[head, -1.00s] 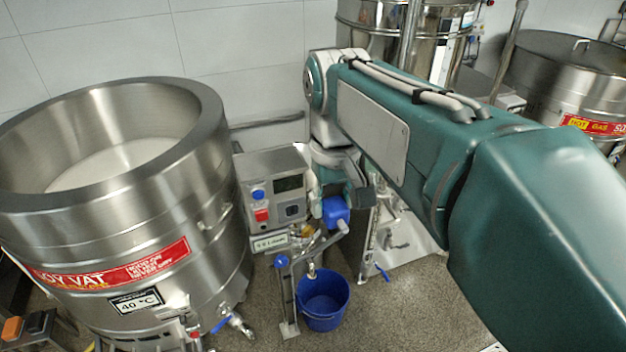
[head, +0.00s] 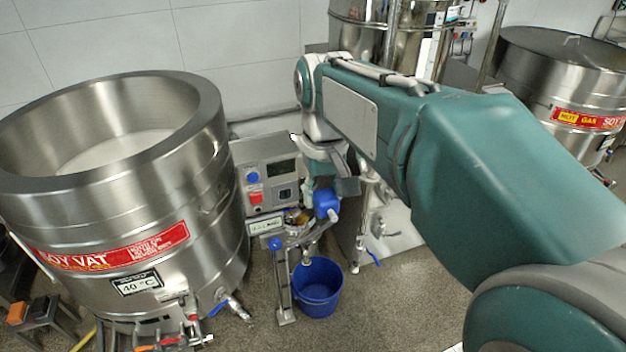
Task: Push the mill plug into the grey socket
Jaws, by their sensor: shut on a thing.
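A blue plug-like piece (head: 327,203) with a pale end hangs at the tip of my arm in the head view; I take it for the mill plug. My gripper (head: 322,187) is shut on it, though its fingers are small and partly hidden. The plug is right of the mill's grey control box (head: 268,172) and looks apart from it. A small square socket-like fitting (head: 286,193) is on the box's front, right of the red button; I cannot tell for certain that it is the grey socket.
The steel soy vat (head: 110,200) stands at left, close to the mill. A blue bucket (head: 316,288) sits on the floor below the mill. A second steel vat (head: 565,75) is at back right.

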